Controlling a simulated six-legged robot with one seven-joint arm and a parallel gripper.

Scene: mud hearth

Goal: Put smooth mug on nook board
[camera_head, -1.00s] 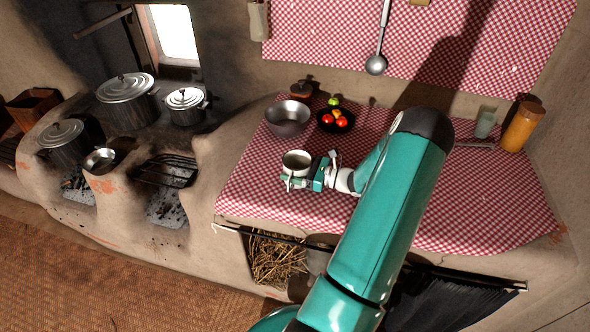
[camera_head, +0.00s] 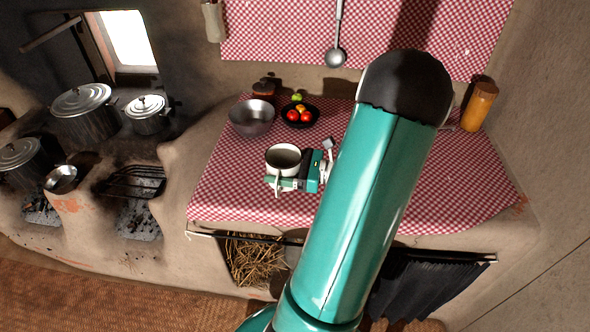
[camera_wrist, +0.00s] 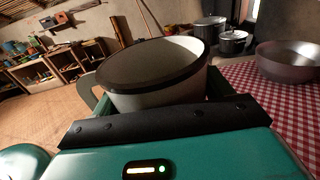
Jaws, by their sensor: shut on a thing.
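The smooth mug (camera_head: 283,158) is white with a dark rim. My gripper (camera_head: 280,178) is shut on its side, and the mug is about upright with its mouth up. It seems to hang above the checkered cloth, but the gap under it is hard to judge. In the wrist view the mug (camera_wrist: 160,85) fills the space between the fingers, with its handle at the left. I cannot pick out the nook board with certainty; an opening with straw (camera_head: 256,258) lies below the counter front.
On the cloth-covered counter (camera_head: 230,195) stand a metal bowl (camera_head: 251,118), a dark bowl of vegetables (camera_head: 300,117) and an orange jar (camera_head: 478,107). The stove with pots (camera_head: 84,115) is at the left. A ladle (camera_head: 335,57) hangs above. A dark curtain (camera_head: 420,285) covers the right lower opening.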

